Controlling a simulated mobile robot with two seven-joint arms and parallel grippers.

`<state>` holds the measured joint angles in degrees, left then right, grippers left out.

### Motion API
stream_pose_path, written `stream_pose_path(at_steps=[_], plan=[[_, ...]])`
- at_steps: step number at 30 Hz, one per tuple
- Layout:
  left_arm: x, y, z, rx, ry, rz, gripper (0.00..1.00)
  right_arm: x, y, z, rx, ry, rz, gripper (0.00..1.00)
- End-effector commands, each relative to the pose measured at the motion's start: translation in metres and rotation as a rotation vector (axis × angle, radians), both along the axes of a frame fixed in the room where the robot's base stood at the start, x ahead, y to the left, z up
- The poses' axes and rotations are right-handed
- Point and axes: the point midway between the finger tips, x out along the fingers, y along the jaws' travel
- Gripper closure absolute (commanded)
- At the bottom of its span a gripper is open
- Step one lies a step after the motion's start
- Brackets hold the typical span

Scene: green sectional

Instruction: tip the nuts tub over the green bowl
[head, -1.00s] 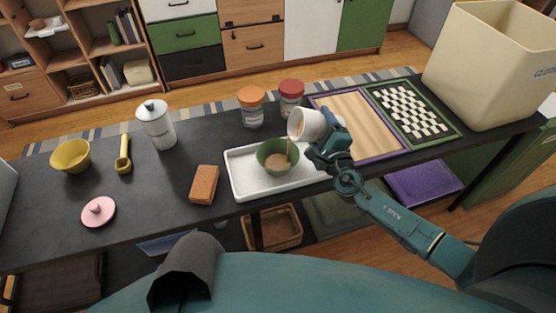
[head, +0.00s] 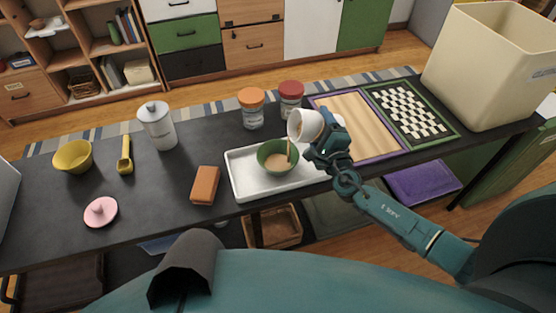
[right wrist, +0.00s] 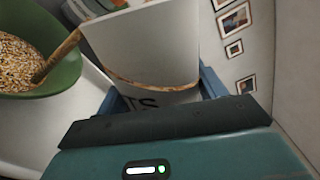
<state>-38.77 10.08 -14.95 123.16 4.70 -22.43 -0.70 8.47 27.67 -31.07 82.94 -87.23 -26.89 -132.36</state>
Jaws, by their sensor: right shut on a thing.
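The nuts tub (head: 305,125), a white tub, is tilted toward the green bowl, its mouth over the bowl's right side. A thin tan stream runs from its mouth into the bowl. My right gripper (head: 326,143) is shut on the tub; in the right wrist view the tub (right wrist: 150,50) sits between the fingers, with part of its lettering visible. The green bowl (head: 264,152) stands upright on a white tray (head: 245,187) and has tan nuts in it. It also shows in the right wrist view (right wrist: 68,72), holding many small nut pieces. My left gripper is not in view.
Two jars, one orange-lidded (head: 252,108) and one red-lidded (head: 291,97), stand behind the tray. An orange-brown block (head: 205,185) lies left of it. A wooden board (head: 355,122) and a checkered board (head: 412,112) lie to the right. A big cream bin (head: 490,70) stands at far right.

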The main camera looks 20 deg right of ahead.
Motion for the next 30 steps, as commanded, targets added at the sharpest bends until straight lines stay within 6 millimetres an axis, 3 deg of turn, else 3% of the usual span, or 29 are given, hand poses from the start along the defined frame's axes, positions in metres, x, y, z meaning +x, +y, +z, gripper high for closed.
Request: stream_pose_path(at_steps=[30], plan=[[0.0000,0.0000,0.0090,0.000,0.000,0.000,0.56,0.0004,0.0010,0.0053,-0.039,-0.002,0.000,0.63]])
